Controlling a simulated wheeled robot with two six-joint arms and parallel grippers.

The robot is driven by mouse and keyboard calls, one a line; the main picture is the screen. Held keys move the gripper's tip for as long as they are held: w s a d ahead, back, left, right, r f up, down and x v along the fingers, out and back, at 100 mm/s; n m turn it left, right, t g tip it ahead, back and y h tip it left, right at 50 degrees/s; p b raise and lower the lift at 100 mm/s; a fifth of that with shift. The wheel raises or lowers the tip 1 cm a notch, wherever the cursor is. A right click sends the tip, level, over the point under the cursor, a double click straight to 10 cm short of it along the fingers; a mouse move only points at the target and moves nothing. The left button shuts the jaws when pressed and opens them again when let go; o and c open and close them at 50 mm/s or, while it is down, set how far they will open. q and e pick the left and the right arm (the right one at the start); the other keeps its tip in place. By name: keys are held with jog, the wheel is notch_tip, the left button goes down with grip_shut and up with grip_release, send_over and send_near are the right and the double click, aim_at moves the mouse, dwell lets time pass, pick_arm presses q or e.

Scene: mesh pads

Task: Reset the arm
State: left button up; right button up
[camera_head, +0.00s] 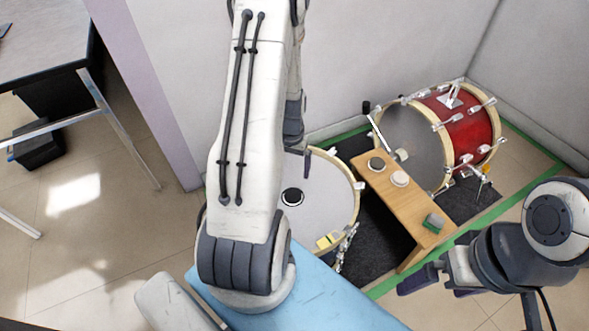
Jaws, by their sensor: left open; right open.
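My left arm (250,130) rises large through the middle of the view. Its link hides much of my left gripper (296,135), of which a dark part shows beside the link above the white drum; its fingertips are hard to make out. My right gripper (438,284) is at the lower right, with its dark fingers apart and nothing between them. It is just in front of the near end of the wooden bench (394,205), apart from the objects on it.
The bench carries two round pads (376,164) (400,179) and a green-and-grey block (433,222). A white-headed drum (325,195) has a black ring (292,197) and a yellow block (328,241). A red bass drum (468,128) stands behind. A blue surface (335,297) lies in front.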

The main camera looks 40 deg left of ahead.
aim_at(292, 196)
pick_arm(q)
jog(key=shift+f, duration=0.15)
notch_tip(292, 196, down, 13)
jog(key=b, duration=0.6)
jog(key=shift+f+b, duration=0.1)
jog(key=shift+b, duration=0.25)
jog(key=shift+r+p, duration=0.3)
jog(key=shift+r, duration=0.25)
